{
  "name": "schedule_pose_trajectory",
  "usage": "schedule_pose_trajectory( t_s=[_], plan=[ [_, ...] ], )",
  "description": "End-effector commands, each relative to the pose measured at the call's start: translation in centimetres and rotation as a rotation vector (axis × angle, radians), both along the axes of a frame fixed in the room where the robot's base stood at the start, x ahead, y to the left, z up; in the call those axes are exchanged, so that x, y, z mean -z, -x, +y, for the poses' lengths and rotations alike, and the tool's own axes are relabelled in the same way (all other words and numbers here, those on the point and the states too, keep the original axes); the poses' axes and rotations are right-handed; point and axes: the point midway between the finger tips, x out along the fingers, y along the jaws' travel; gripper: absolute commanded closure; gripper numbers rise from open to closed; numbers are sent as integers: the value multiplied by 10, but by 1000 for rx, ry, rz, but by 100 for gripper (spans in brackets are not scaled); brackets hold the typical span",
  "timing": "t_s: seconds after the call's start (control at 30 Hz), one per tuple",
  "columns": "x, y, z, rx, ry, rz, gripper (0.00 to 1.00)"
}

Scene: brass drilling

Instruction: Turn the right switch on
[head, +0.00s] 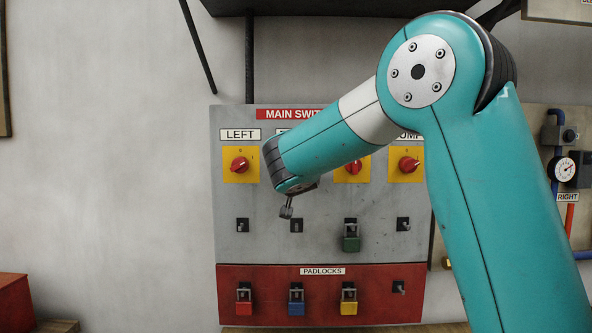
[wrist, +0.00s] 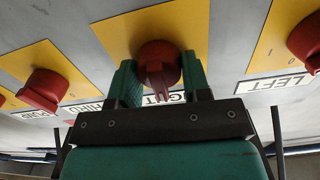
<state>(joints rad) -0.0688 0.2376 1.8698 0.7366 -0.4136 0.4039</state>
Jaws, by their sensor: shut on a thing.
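The right switch is a red rotary knob (wrist: 158,58) on a yellow plate (wrist: 120,30) in the wrist view, where the panel appears turned over. My gripper (wrist: 158,82) has its green fingers on both sides of this knob and is shut on it. The label below it is partly covered by the gripper. The knob's handle points towards my gripper; I cannot tell whether it is on or off. In the head view my arm hides this switch and the gripper's fingers.
The left switch (head: 240,165), third switch (head: 352,170) and pump switch (head: 408,165) flank it on the grey panel (head: 320,215). A green padlock (head: 351,243) hangs below the third switch. Red (head: 244,307), blue (head: 296,308) and yellow (head: 348,307) padlocks hang on the red strip.

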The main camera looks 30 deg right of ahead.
Motion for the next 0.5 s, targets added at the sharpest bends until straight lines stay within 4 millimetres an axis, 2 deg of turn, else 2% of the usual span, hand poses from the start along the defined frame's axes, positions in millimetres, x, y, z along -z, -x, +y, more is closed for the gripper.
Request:
schedule_pose_trajectory(
  t_s=[0.1,0.5],
  plan=[
    [7,0,0,-2,-54,-42,80],
    [10,1,-1,-2,-345,-240,80]
  ],
)
